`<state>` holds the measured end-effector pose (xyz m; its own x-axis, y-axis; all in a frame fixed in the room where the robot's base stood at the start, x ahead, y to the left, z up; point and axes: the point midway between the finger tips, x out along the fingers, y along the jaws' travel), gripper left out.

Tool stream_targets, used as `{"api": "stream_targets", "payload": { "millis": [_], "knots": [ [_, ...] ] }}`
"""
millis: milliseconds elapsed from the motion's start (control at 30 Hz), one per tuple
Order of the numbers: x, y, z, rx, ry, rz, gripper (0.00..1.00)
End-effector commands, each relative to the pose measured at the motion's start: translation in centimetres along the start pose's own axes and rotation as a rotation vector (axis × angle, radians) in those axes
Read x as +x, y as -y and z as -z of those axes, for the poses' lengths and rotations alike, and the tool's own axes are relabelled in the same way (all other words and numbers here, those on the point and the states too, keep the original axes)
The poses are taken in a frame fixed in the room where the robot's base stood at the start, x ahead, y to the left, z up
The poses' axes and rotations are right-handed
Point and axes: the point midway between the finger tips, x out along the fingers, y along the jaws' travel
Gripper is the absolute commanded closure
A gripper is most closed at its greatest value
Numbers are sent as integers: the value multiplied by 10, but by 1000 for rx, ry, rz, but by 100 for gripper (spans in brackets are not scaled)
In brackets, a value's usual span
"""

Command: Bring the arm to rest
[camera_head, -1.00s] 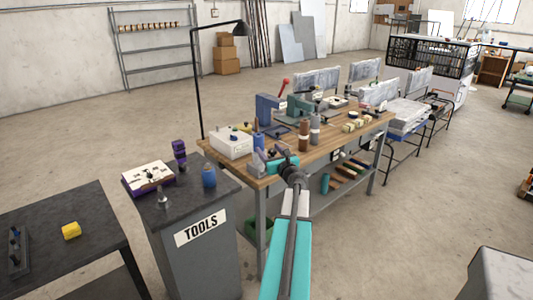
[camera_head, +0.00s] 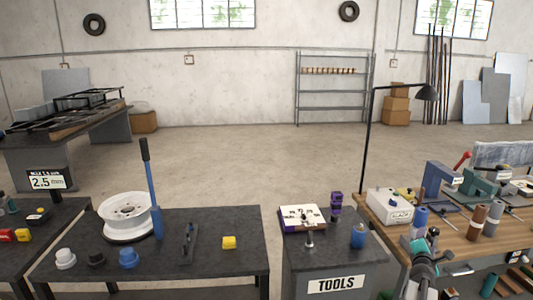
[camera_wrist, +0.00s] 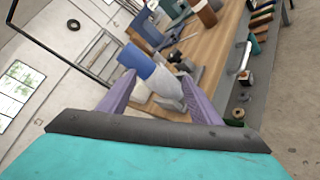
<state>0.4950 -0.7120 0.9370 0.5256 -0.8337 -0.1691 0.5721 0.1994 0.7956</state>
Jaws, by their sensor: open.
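My gripper (camera_head: 421,243) is at the lower right of the head view, at the near left end of the wooden workbench (camera_head: 487,250). In the wrist view its two purple fingers (camera_wrist: 158,76) are spread apart. A blue and white bottle (camera_wrist: 148,68) shows between and beyond them; I cannot tell how far beyond. The bottle also shows in the head view (camera_head: 420,216), standing on the bench just past my gripper. Nothing is visibly held.
The TOOLS cabinet (camera_head: 337,284) carries a white-topped box (camera_head: 302,217) and a blue container (camera_head: 358,236). A tall lamp (camera_head: 367,150) stands behind the bench.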

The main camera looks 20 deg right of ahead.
Motion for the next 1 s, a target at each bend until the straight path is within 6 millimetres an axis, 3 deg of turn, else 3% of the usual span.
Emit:
{"api": "stream_targets", "payload": {
  "millis": [167,400,767,1000],
  "knots": [
    [-26,18,54,303,-9,174,42],
    [-71,59,157,605,-28,417,42],
    [-152,116,304,788,-66,708,42],
    [-222,158,392,833,-79,899,42]
  ]
}}
